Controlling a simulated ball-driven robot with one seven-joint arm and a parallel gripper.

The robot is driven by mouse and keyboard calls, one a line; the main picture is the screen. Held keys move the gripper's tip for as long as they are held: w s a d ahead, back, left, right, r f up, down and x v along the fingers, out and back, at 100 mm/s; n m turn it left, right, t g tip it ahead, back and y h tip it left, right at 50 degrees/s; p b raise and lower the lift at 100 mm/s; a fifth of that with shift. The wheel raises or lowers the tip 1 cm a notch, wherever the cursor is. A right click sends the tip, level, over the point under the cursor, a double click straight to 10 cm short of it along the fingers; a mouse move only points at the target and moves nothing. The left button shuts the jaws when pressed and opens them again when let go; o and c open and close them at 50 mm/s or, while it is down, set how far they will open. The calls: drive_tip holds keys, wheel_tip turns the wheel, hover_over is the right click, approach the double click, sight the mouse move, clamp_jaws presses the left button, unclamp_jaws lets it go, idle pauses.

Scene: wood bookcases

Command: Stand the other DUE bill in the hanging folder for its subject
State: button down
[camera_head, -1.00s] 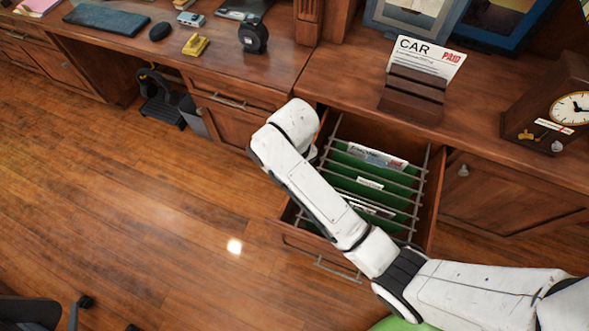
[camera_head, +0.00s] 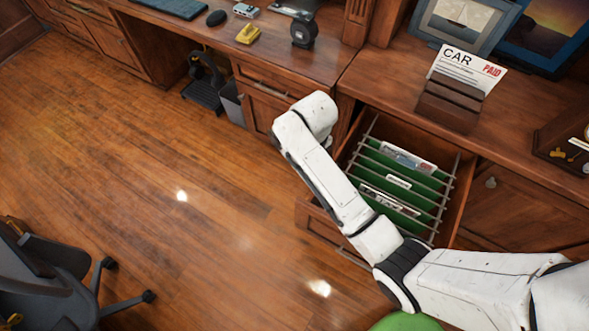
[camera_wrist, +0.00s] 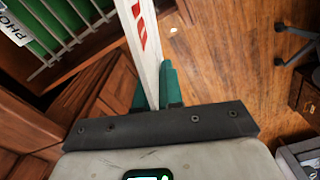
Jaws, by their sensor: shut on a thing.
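My gripper (camera_wrist: 154,88), seen in the wrist view, has its teal fingers shut on a white bill (camera_wrist: 148,58) seen nearly edge-on. Red stamped print shows on the bill, too oblique to read surely. The open drawer (camera_head: 322,222) holds green hanging folders (camera_head: 392,168) on metal rails, with white labels and some papers standing in them. In the wrist view a label beginning "PHO" (camera_wrist: 14,28) shows at upper left, apart from the bill. In the head view my arm hides the gripper and part of the drawer.
A CAR bill stamped PAID (camera_head: 466,72) stands in a wooden letter holder (camera_head: 449,106) on the cabinet top. Framed pictures (camera_head: 462,22) stand behind it. A black tape dispenser (camera_head: 304,32) is on the desk. An office chair (camera_head: 50,265) stands at lower left. The floor between is clear.

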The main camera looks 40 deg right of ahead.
drive_tip(key=s+d+n+p, duration=0.15)
drive_tip(key=s+d, duration=0.25)
drive_tip(key=d, duration=0.4)
drive_tip(key=s+d+r+p, duration=0.1)
drive_tip(key=s+d+p, duration=0.15)
drive_tip(key=d, duration=0.55)
drive_tip(key=s+d+n+p, duration=0.1)
drive_tip(key=s+d, duration=0.3)
drive_tip(key=d, duration=0.4)
drive_tip(key=s+d+f+b, duration=0.2)
drive_tip(key=f+b, duration=0.2)
drive_tip(key=f, duration=0.4)
drive_tip(key=s+d+f+n+b, duration=0.1)
drive_tip(key=s+d+f+b, duration=0.1)
drive_tip(key=f+b, duration=0.3)
drive_tip(key=shift+s+f, duration=0.4)
drive_tip(key=shift+f, duration=1.45)
drive_tip(key=c, duration=1.2)
unclamp_jaws()
drive_tip(key=shift+r, duration=0.1)
